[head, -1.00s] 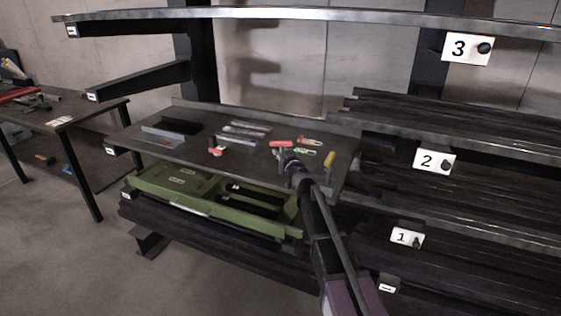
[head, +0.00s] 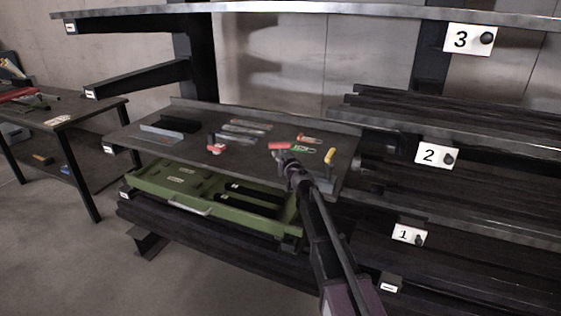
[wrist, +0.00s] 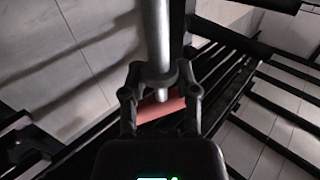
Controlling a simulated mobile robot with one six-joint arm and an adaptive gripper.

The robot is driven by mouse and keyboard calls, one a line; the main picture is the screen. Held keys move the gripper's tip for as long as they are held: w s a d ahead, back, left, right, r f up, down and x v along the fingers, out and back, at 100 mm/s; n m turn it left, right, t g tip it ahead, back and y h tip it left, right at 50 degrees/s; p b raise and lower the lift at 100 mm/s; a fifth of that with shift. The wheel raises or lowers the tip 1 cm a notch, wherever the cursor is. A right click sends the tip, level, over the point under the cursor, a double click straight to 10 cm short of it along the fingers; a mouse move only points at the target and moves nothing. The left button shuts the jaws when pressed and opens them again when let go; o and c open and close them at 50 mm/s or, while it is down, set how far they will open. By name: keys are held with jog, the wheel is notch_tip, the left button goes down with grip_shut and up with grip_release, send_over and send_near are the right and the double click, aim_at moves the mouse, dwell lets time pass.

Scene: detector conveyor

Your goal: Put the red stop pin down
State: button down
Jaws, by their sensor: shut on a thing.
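The red stop pin shows in the head view as a small red piece (head: 279,146) at the tip of my gripper (head: 279,153), over the dark shelf top (head: 255,168). In the wrist view, my gripper (wrist: 160,80) has its two fingers closed in around a grey metal shaft with a collar (wrist: 154,45). A red part (wrist: 160,109) crosses behind it between the fingers. How the red part joins the shaft is hidden. I cannot tell whether the pin touches the shelf top.
On the shelf top lie several small tools, a red-and-white piece (head: 216,147) and a yellow-handled item (head: 329,157). A green case (head: 175,184) sits below. Rack levels with number signs stand at right, a workbench (head: 75,112) at left. Bare shelf shows at front left.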

jog(key=shift+f, duration=0.35)
jog(key=shift+f+b, duration=0.1)
jog(key=shift+b, duration=0.2)
jog(key=shift+c, duration=1.8)
grip_release()
jog(key=shift+r, duration=0.2)
jog(key=v, duration=1.2)
jog(key=shift+f, duration=0.1)
jog(key=shift+d, duration=0.1)
